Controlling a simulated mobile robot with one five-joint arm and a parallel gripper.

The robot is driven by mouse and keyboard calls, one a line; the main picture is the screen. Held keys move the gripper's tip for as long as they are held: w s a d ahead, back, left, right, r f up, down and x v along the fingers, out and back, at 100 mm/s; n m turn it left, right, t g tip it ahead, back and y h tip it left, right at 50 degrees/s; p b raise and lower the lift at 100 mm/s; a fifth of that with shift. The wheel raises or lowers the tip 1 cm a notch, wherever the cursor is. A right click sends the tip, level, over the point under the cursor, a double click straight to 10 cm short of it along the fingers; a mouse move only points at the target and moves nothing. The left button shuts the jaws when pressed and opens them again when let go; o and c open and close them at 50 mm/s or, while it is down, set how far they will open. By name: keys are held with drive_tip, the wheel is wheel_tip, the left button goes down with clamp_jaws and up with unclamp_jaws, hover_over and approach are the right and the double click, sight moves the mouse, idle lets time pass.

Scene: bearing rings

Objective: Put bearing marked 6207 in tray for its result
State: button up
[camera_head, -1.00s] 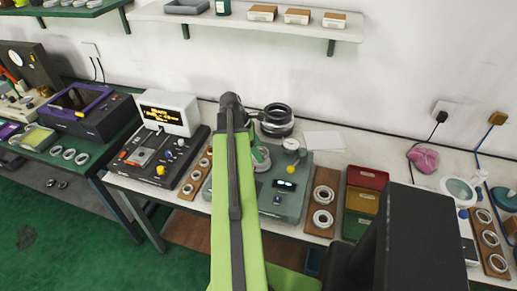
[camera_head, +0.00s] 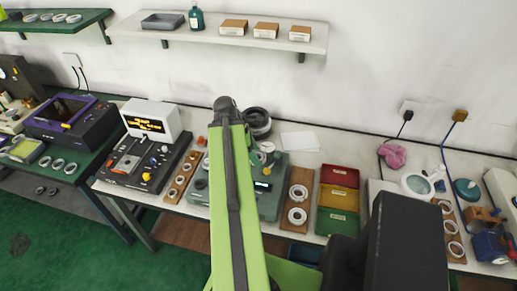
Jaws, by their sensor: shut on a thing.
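A red tray (camera_head: 339,175), a yellow tray (camera_head: 338,197) and a green tray (camera_head: 337,223) stand in a row on the bench, right of centre, and look empty. Bearing rings (camera_head: 297,193) lie on a wooden board (camera_head: 298,227) just left of them. More rings (camera_head: 178,181) lie on a board at left and others (camera_head: 450,227) on a board at right. No 6207 marking is readable. My green arm crosses the middle of the view. My gripper is not visible, and neither is anything it may hold.
A grey-green device (camera_head: 271,206) with a dial and small display stands partly behind my arm. A dark device with an orange-lit screen (camera_head: 151,124) is to its left. A dark round stack (camera_head: 257,122) and white paper (camera_head: 300,141) lie behind. A shelf (camera_head: 215,36) is above.

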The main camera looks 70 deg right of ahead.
drive_tip(key=r+p, duration=0.5)
drive_tip(key=shift+s, duration=0.2)
idle(0.4)
drive_tip(key=shift+f, duration=0.1)
